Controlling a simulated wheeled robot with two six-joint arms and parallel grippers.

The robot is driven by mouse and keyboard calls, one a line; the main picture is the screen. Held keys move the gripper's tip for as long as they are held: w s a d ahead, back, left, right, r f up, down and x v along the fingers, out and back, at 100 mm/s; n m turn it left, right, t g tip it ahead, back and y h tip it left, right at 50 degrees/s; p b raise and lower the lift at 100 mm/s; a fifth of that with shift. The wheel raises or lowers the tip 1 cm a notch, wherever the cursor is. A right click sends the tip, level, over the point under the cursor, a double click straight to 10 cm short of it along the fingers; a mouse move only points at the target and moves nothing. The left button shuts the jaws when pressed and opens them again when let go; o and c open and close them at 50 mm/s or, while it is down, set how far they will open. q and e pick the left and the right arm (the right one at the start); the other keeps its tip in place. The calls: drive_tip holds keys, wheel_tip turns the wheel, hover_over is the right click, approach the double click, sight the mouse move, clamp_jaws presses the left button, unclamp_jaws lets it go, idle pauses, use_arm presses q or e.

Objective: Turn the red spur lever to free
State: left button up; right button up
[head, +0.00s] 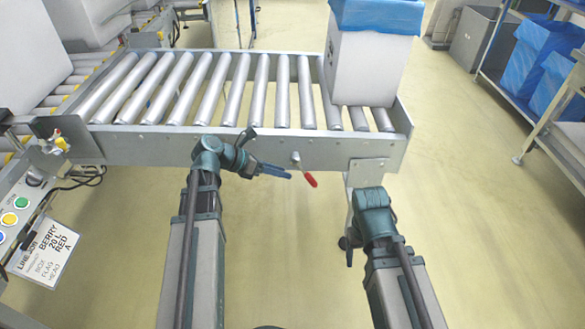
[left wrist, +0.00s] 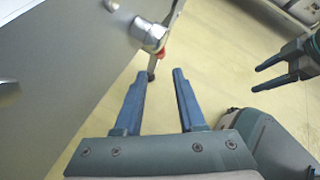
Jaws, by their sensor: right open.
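The red spur lever (head: 310,180) sits on the front side rail of the roller conveyor, on a metal pivot (head: 296,157), its red grip pointing down and right. In the left wrist view the metal pivot (left wrist: 150,34) stands out from the rail, with only a bit of red lever (left wrist: 161,54) showing beyond it. My left gripper (head: 288,175) is just left of the lever; its fingers (left wrist: 159,72) are apart with nothing between them. My right gripper (head: 348,250) is lower right of the lever, partly hidden by its wrist; the left wrist view shows it open and empty (left wrist: 260,79).
The roller conveyor (head: 230,148) spans the view behind my grippers. A white box with a blue liner (head: 370,62) stands on its right end. A conveyor leg (head: 352,200) is near my right gripper. A button panel (head: 20,203) and label card (head: 48,252) are at left.

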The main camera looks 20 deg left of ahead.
use_arm(q)
drive_tip(key=shift+v, duration=0.8)
drive_tip(key=shift+f, duration=0.15)
drive_tip(key=shift+c, duration=1.3)
drive_tip(key=shift+m+h, duration=0.7)
drive_tip(key=f+b, duration=0.1)
drive_tip(key=b, duration=0.1)
drive_tip(key=a+f+b, duration=0.1)
drive_tip(key=f+b, duration=0.1)
drive_tip(key=a+f+b, duration=0.1)
drive_tip(key=b, duration=0.1)
drive_tip(key=shift+f+b, duration=0.25)
drive_tip(key=shift+b, duration=0.05)
clamp_jaws()
drive_tip(key=shift+s+a+f+m+h+b, duration=0.2)
drive_tip(key=shift+a+f+m+h+b, duration=0.45)
drive_tip(key=shift+b, duration=0.75)
drive_tip(key=shift+s+a+f+m+h+b, duration=0.25)
drive_tip(key=shift+a+f+m+h+b, duration=0.35)
drive_tip(key=shift+b, duration=0.8)
drive_tip(key=shift+s+a+f+m+h+b, duration=0.2)
drive_tip(key=shift+a+f+m+h+b, duration=0.2)
drive_tip(key=shift+a+b, duration=0.75)
